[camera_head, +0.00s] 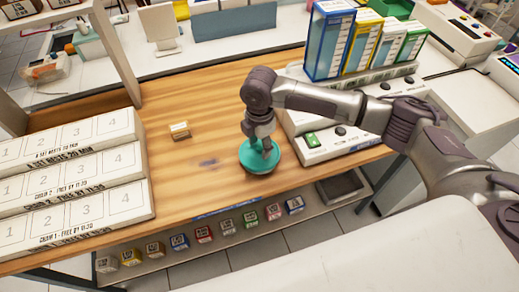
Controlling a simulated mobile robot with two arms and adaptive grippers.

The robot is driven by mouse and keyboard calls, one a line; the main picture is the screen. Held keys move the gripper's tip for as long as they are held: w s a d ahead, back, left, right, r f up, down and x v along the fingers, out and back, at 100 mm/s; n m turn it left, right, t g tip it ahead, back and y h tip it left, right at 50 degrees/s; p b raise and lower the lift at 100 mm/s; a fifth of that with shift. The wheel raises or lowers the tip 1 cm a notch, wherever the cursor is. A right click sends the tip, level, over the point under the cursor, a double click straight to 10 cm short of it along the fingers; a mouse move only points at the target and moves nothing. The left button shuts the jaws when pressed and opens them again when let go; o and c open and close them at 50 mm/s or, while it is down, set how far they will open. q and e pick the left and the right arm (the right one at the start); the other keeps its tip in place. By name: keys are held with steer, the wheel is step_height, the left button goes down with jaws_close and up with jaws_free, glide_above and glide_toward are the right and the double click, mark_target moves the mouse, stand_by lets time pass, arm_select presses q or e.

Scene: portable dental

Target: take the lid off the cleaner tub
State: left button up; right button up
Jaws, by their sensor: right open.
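A round teal tub (256,166), seen from above, stands on the wooden worktop near its front edge. Its top is teal too, and I cannot make out where the lid ends and the tub begins. My right gripper (265,150) comes down over the top of the tub from above, with its fingers at the lid. It is open. The gripper hides part of the lid, and I cannot tell whether the fingers touch it. My left gripper is not in view.
A white numbered stepped rack (75,190) stands at the left. A small cream block (180,130) lies on the worktop (200,190). A white device with a green button (340,140) is right of the tub, with coloured boxes (330,40) behind. Small labelled blocks line a lower shelf.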

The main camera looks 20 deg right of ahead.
steer(key=shift+f, duration=0.4)
steer(key=shift+c, duration=0.3)
steer(key=c, duration=0.7)
steer(key=shift+r, duration=0.15)
